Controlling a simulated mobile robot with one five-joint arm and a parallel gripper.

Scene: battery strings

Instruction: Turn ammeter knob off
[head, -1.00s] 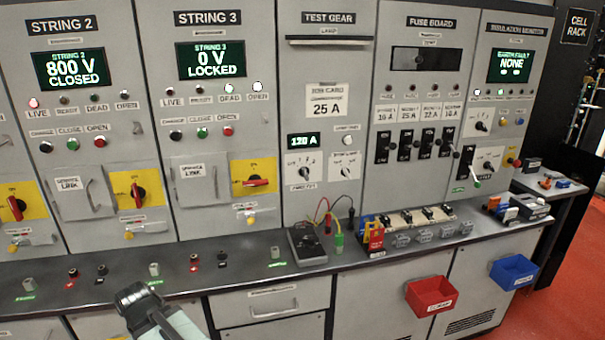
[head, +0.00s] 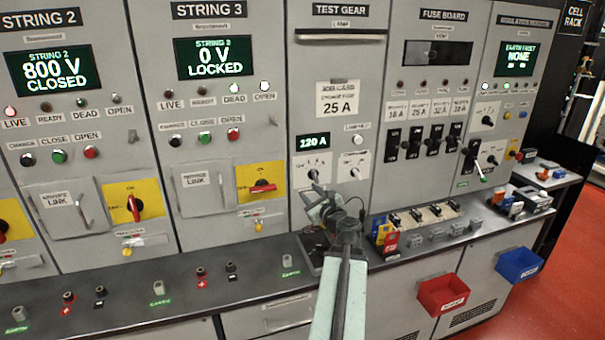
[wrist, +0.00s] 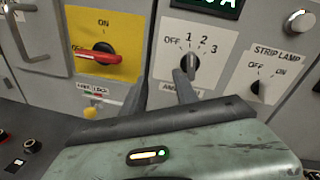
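The ammeter knob (wrist: 190,62) is a dark rotary knob on a white plate marked OFF, 1, 2, 3 in the wrist view. It appears to point up near 1, but its pointer is hard to read. In the head view its plate (head: 304,166) sits under the green 120 A display (head: 313,141). My gripper (wrist: 161,74) is open and empty, its two fingers apart. The right fingertip is just below and left of the knob; contact cannot be told. The left finger lies left of the plate. In the head view my gripper (head: 318,205) is in front of the lower test gear panel.
A strip lamp knob (wrist: 258,88) is right of the ammeter plate. A red isolator handle (wrist: 97,56) on a yellow plate is at left. The bench (head: 200,275) runs below, with the fuse row (head: 425,215) at right.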

